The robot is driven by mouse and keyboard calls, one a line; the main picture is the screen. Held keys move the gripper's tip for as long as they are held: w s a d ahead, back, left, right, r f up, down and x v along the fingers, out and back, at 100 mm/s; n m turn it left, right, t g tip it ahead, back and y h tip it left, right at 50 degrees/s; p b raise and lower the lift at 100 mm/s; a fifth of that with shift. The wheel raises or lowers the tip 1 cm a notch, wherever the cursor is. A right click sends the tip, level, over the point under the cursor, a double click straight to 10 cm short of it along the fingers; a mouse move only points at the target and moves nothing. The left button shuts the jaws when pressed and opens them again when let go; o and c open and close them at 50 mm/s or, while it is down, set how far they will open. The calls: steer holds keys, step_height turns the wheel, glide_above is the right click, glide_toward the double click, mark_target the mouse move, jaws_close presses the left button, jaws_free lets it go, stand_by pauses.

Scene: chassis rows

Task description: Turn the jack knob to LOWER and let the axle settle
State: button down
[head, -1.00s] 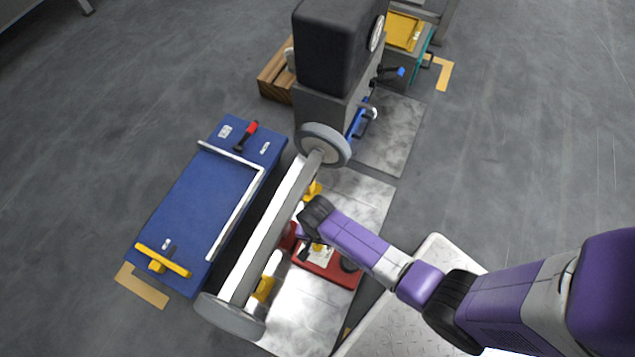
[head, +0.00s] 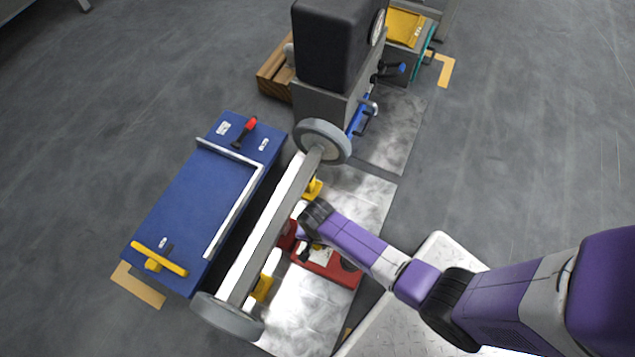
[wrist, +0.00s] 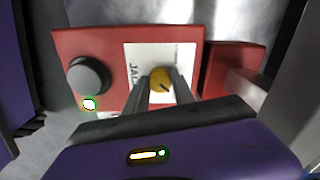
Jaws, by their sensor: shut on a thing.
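The red jack (head: 325,262) sits on the light floor plate, beside and partly under the axle (head: 268,228). In the wrist view its red body (wrist: 85,45) has a white label with partly hidden lettering and a yellow knob (wrist: 160,78) with a dark pointer mark. My gripper (wrist: 161,90) is shut on this knob, one finger on each side. The fingers cover part of the label, so I cannot read the knob's setting. The grey axle has a wheel at each end. Yellow stands (head: 262,288) show beneath it; I cannot tell if it touches them.
A blue bench (head: 195,205) with a white rail, a red-handled tool and a yellow T-handle lies left of the axle. A dark block-like machine (head: 340,45) stands behind the far wheel. Open floor lies to the right.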

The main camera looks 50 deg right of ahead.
steer(key=shift+p, duration=0.3)
steer(key=n+p, duration=0.2)
steer(key=n, duration=0.2)
steer(key=shift+r, duration=0.15)
steer(key=n+p, duration=0.2)
steer(key=n, duration=0.2)
steer(key=shift+n, duration=0.3)
steer(key=n+p, duration=0.1)
steer(key=n, duration=0.3)
steer(key=n+p, duration=0.1)
steer(key=n, duration=0.4)
steer(key=shift+f, duration=0.2)
steer(key=shift+n, duration=0.3)
steer(key=c, duration=1.1)
jaws_free()
steer(key=shift+o, duration=0.2)
